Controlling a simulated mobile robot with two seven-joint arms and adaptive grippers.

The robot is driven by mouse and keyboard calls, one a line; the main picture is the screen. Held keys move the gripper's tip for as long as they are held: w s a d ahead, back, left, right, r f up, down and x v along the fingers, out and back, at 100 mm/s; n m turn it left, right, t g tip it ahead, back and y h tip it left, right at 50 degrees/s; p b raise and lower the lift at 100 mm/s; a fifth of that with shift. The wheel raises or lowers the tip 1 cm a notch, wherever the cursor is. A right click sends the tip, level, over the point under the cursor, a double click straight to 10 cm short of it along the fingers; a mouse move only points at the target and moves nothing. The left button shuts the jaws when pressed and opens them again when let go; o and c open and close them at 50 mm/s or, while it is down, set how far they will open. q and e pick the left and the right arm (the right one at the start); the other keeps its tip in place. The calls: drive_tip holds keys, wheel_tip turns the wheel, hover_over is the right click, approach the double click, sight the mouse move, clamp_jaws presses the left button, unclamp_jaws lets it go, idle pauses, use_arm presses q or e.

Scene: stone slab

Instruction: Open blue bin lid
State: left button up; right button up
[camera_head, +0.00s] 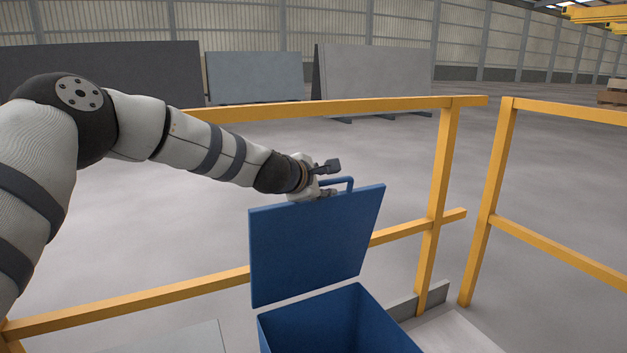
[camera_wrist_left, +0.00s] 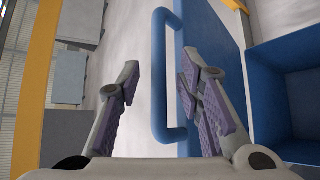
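The blue bin (camera_head: 385,330) stands at the bottom middle of the head view, its inside showing. Its blue lid (camera_head: 315,245) stands raised, nearly upright, at the bin's far side. The lid's blue bar handle (camera_head: 346,184) is at its top edge. My left gripper (camera_head: 331,180) is at the top of the lid beside the handle. In the left wrist view the fingers (camera_wrist_left: 160,80) are spread apart, with the handle (camera_wrist_left: 162,100) between them and a gap to the left finger. Contact with the right finger cannot be told. My right gripper is not in view.
A yellow railing (camera_head: 440,190) runs behind the bin, and another yellow rail section (camera_head: 560,262) is at the right. Large stone slabs (camera_head: 372,75) stand far back. The grey floor between railing and slabs is clear.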

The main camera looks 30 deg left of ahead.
use_arm(q)
drive_tip(key=v, duration=0.8)
drive_tip(key=shift+s+d+r, duration=0.1)
drive_tip(key=s+d+f+m+g, duration=0.35)
drive_tip(key=s+f, duration=0.35)
drive_tip(key=f, duration=0.3)
drive_tip(key=s+d+f+m+g+p, duration=0.1)
drive_tip(key=s+d+f+m+g, duration=0.1)
drive_tip(key=s+f+m, duration=0.6)
drive_tip(key=s+d+f+m+g, duration=0.15)
drive_tip(key=s+f, duration=0.45)
drive_tip(key=f, duration=0.6)
drive_tip(key=s+f+m+g, duration=0.2)
drive_tip(key=s+m+g, duration=0.1)
drive_tip(key=s, duration=0.8)
drive_tip(key=s+d+f+m+g+p, duration=0.1)
drive_tip(key=s+f+m+g, duration=0.1)
drive_tip(key=s, duration=1)
drive_tip(key=s+f+m+g, duration=0.3)
drive_tip(key=s+m, duration=0.2)
drive_tip(key=s, duration=0.6)
drive_tip(key=shift+s+g+p, duration=0.3)
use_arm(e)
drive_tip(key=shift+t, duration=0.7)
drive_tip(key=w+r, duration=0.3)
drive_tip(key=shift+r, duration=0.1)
